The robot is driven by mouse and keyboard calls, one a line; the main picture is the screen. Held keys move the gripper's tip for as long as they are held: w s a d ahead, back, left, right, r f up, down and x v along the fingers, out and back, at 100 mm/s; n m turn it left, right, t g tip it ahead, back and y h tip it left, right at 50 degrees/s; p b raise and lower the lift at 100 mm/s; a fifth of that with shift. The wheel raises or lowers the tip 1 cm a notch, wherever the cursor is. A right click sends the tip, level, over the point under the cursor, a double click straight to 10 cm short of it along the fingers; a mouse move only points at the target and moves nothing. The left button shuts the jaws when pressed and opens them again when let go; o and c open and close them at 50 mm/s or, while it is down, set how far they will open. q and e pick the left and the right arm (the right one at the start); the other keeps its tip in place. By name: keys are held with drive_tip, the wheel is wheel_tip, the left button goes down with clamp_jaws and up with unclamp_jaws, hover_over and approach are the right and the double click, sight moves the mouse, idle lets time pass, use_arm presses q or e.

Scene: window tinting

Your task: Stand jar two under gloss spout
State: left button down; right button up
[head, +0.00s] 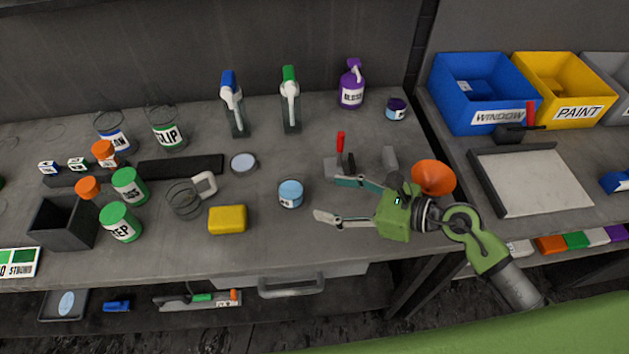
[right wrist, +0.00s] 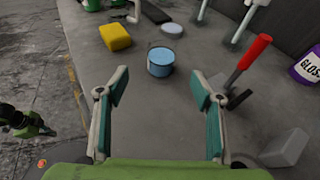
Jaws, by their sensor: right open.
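A small jar with light blue contents (head: 290,193) stands upright on the bench; its label is too small to read. It also shows in the right wrist view (right wrist: 160,64), ahead of my fingers and between their lines. My right gripper (head: 338,200) is open and empty, to the right of this jar and apart from it. A small jar with a dark purple top (head: 396,109) stands right of that bottle. My left gripper seems to show small at the left edge of the right wrist view (right wrist: 27,122).
A yellow block (head: 227,219), a clear mug (head: 186,198) and a pale disc (head: 243,162) lie to the left. A red-handled tool (head: 340,146) and an orange funnel (head: 433,177) are close to my right gripper. Blue and green dispensers stand behind.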

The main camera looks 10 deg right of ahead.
sight(302, 191)
drive_tip(key=shift+w+d, duration=0.1)
drive_tip(key=shift+d, duration=0.3)
drive_tip(key=shift+w+a, duration=0.2)
drive_tip(key=shift+w, duration=0.05)
drive_tip(key=shift+g, duration=0.3)
drive_tip(key=p+x, duration=0.2)
drive_tip(key=x, duration=0.5)
drive_tip(key=shift+w+a+f, duration=0.1)
drive_tip(key=shift+a+f, duration=0.1)
drive_tip(key=shift+a, duration=0.05)
drive_tip(key=p+x, duration=0.2)
drive_tip(key=x, duration=0.3)
drive_tip(key=shift+f, duration=0.1)
drive_tip(key=shift+w+a+f, duration=0.1)
drive_tip(key=shift+a+f, duration=0.1)
drive_tip(key=c, duration=1.3)
drive_tip(key=shift+c, duration=0.2)
